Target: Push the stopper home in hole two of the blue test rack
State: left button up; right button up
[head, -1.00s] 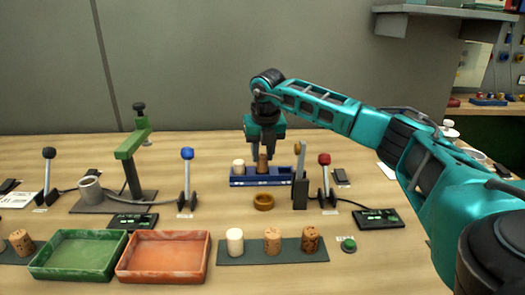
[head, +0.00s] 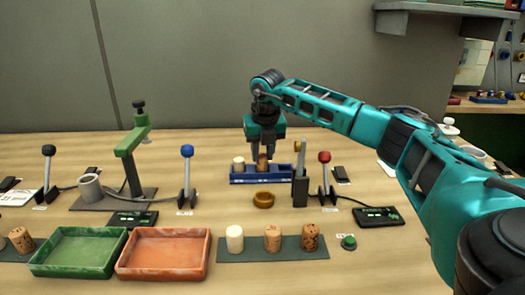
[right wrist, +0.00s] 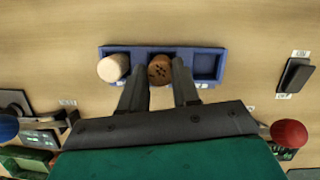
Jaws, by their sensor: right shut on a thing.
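The blue test rack (head: 262,180) stands on the table in the middle of the head view; it also shows in the right wrist view (right wrist: 206,66). A pale stopper (head: 239,163) stands at its left end, seen from above in the right wrist view (right wrist: 113,68). A brown cork stopper (head: 262,162) stands at the middle of the rack, upright, its top speckled in the right wrist view (right wrist: 160,70). My right gripper (head: 265,150) is shut on the brown stopper from above. The rack's right compartment looks empty. How deep the brown stopper sits is hidden. My left gripper is out of view.
A small brown ring (head: 263,200) lies in front of the rack. Several corks stand on a dark mat (head: 290,250) in front.

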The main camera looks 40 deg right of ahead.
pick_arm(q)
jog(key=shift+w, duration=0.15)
pick_arm(e)
jog(key=shift+f, duration=0.2)
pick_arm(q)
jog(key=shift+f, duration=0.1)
pick_arm(e)
jog(key=shift+f, duration=0.25)
jog(key=o, duration=0.7)
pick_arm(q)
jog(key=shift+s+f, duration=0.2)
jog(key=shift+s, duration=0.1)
pick_arm(e)
jog(key=o, duration=0.4)
pick_arm(q)
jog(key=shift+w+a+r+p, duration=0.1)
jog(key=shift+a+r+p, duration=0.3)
jog(key=shift+p, duration=0.3)
pick_arm(e)
jog(key=v, duration=1.3)
